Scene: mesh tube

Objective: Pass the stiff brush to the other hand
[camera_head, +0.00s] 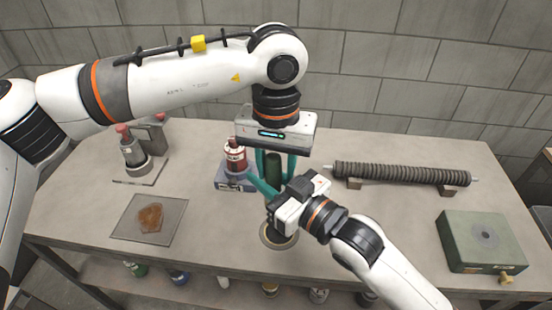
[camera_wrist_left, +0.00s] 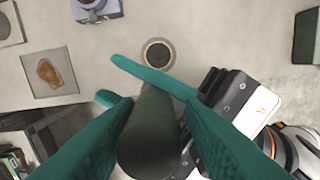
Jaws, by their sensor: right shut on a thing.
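The stiff brush shows only as a dark green handle (camera_head: 273,168), upright over the middle of the table; it also shows end-on in the left wrist view (camera_wrist_left: 152,140). Its lower end is hidden behind my right gripper. My right gripper (camera_head: 264,188) comes in from the lower right, and its teal fingers are shut on the handle; they cross the handle in the left wrist view (camera_wrist_left: 130,86). My left gripper (camera_head: 275,175) points down from above, its teal fingers on either side of the upper handle. A gap shows beside the handle, so it looks open.
A dark round disc with a tan rim (camera_head: 268,242) lies on the table below the grippers. A ribbed tube (camera_head: 400,174) rests on blocks at right. A green box (camera_head: 482,243) and a stained plate (camera_head: 122,228) flank the front.

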